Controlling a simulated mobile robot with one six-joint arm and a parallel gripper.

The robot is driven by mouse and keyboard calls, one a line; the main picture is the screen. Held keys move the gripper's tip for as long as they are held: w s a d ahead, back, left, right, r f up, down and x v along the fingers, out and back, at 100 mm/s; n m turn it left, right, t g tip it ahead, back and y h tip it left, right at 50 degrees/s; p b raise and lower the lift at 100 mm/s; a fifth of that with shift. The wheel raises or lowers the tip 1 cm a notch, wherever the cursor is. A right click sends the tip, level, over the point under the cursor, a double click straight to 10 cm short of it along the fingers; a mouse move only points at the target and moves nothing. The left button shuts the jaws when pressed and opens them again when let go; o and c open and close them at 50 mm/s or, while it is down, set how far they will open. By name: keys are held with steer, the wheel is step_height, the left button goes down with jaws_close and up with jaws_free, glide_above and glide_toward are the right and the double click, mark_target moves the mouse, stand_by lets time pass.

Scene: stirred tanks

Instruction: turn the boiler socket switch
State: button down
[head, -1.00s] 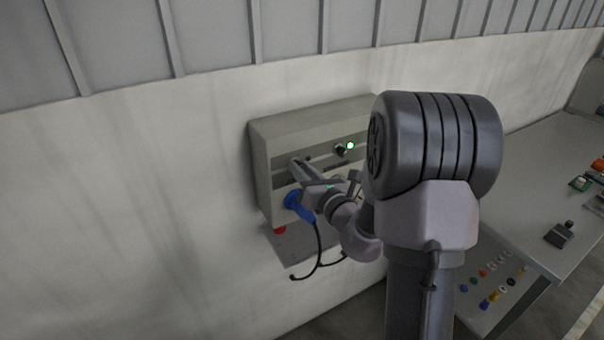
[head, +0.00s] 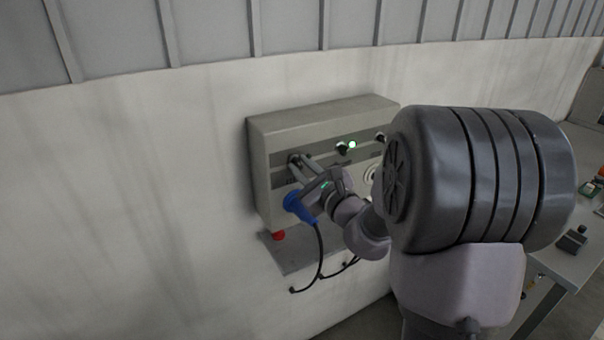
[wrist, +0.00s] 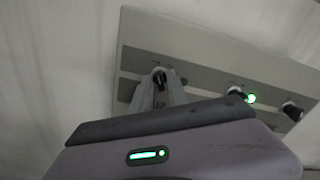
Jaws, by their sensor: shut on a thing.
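The boiler socket switch, a small black knob (wrist: 160,76), is at the left end of the dark strip on the grey wall box (head: 330,116). It sits above the blue plug (head: 296,204). My gripper (head: 298,160) reaches the box from the right, and its two fingers are shut on this switch. In the wrist view, the fingertips (wrist: 161,80) stand on either side of the black knob. The switch's exact angle and any label are too small to tell.
A second black knob (wrist: 237,90) with a lit green lamp (wrist: 251,98) and a third knob (wrist: 293,110) lie to the right. A red button (head: 279,235) is under the box, and a black cable (head: 320,258) hangs from the plug. The wall on the left is clear.

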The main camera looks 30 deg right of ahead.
steer(key=shift+n, duration=0.4)
steer(key=c, duration=1.5)
jaws_free()
steer(key=s+b, duration=0.2)
steer(key=s, duration=0.3)
steer(key=s+b, duration=0.3)
steer(key=s, duration=0.3)
steer(key=s+b, duration=0.3)
steer(key=s, duration=0.3)
steer(key=shift+s+d, duration=0.2)
steer(key=shift+d, duration=0.05)
